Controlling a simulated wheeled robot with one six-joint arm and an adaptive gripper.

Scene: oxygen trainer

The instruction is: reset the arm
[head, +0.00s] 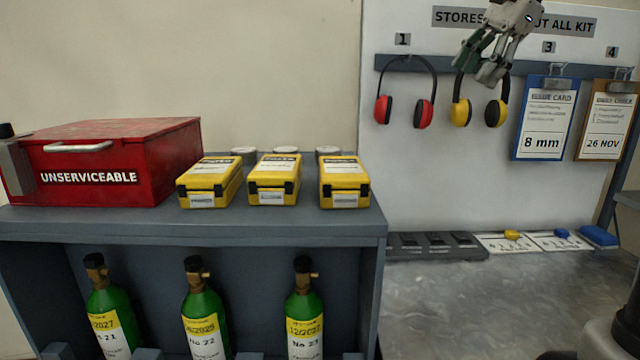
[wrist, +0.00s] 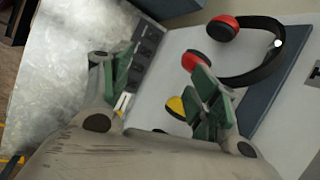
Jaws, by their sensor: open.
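My gripper (head: 480,60) is at the top right of the head view, raised in front of the stores board (head: 480,190). Its green-padded fingers hang near the yellow ear defenders (head: 461,112) and partly cover them. In the wrist view my gripper (wrist: 165,85) is open, with its two fingers apart and nothing between them. The red ear defenders (head: 424,113) hang on hook 1, left of my gripper. They also show in the wrist view (wrist: 222,28), beyond the right finger. A bit of the yellow ear defenders (wrist: 176,107) shows behind that finger. I cannot tell whether it touches them.
A blue-framed issue card (head: 545,120) and a brown clipboard (head: 604,125) hang right of my gripper. Below is a grey bench (head: 480,290) with a dark slotted tray (head: 435,246). A red box (head: 110,145), yellow cases (head: 275,185) and green cylinders (head: 205,310) are left.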

